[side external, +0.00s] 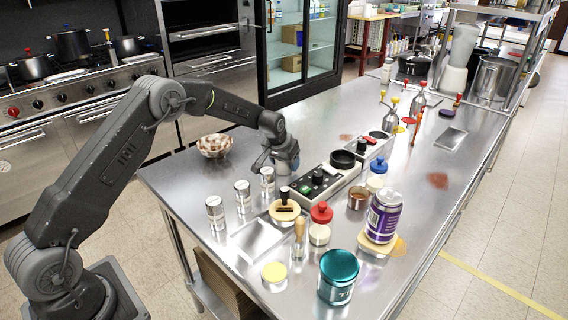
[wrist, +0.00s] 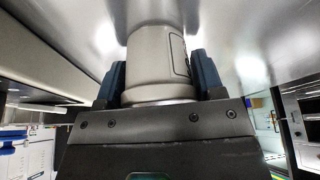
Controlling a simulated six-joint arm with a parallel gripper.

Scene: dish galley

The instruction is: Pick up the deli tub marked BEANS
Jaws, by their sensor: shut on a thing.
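My gripper (side external: 282,162) is at the back left part of the steel counter, low over it, beside the grey control box. In the wrist view my gripper's two blue finger pads (wrist: 161,78) press on both sides of a pale grey-beige round tub (wrist: 150,62). The edge of a dark-outlined label shows on the tub's right side, but its words cannot be read, so I cannot tell whether it says BEANS. Three small white-labelled containers (side external: 243,197) stand in a row to the front left of my gripper; their labels are too small to read.
The control box (side external: 318,186) with knobs stands close to the right of my gripper. A patterned bowl (side external: 214,146) is to its left. The counter behind my gripper is clear.

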